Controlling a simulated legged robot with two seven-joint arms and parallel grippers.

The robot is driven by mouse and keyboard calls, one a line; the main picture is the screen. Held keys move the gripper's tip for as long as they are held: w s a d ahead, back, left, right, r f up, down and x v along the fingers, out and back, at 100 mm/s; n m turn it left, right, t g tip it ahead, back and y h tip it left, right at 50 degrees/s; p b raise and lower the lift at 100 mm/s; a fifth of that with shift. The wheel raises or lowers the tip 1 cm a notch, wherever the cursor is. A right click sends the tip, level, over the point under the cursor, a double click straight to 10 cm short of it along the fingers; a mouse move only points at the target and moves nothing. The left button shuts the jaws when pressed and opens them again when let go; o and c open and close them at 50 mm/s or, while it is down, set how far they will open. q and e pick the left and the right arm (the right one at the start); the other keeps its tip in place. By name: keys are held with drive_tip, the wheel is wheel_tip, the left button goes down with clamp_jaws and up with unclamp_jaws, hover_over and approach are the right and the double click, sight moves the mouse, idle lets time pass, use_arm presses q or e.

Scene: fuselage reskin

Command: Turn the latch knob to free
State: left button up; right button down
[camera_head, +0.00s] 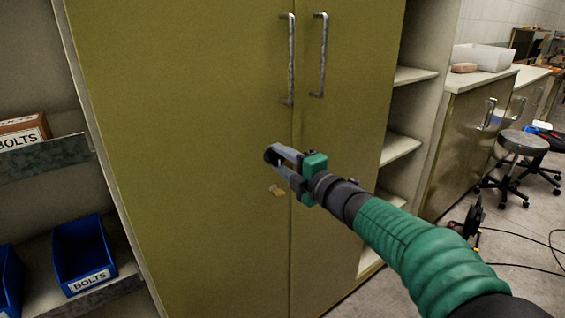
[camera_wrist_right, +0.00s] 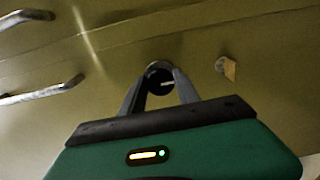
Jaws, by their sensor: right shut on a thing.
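The latch knob (camera_wrist_right: 158,76) is a small dark round knob on the olive cabinet's left door (camera_head: 190,120). It has a pale line on its face, roughly level in the wrist view. My right gripper (camera_wrist_right: 157,88) has its two grey fingers on either side of the knob and is shut on it. In the head view, my right gripper (camera_head: 272,159) reaches the door from the lower right, and the fingers partly hide the knob (camera_head: 267,155). My left gripper is not in view.
A small brass-coloured tab (camera_head: 277,191) sits on the door below the knob. Two upright metal handles (camera_head: 290,60) are above, beside the door seam. Open shelves with a blue bolts bin (camera_head: 83,252) stand left. Stools (camera_head: 522,145) and counters are at right.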

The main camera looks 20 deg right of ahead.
drive_tip(key=shift+a+f, duration=0.1)
drive_tip(key=shift+f, duration=0.2)
drive_tip(key=c, duration=0.9)
unclamp_jaws()
drive_tip(key=shift+w, duration=0.1)
drive_tip(key=shift+r, duration=0.1)
drive_tip(key=shift+s+r, duration=0.1)
drive_tip(key=shift+s, duration=0.1)
drive_tip(key=p+v, duration=0.2)
drive_tip(key=v, duration=1.4)
drive_tip(key=shift+s, duration=0.25)
drive_tip(key=shift+w, duration=0.1)
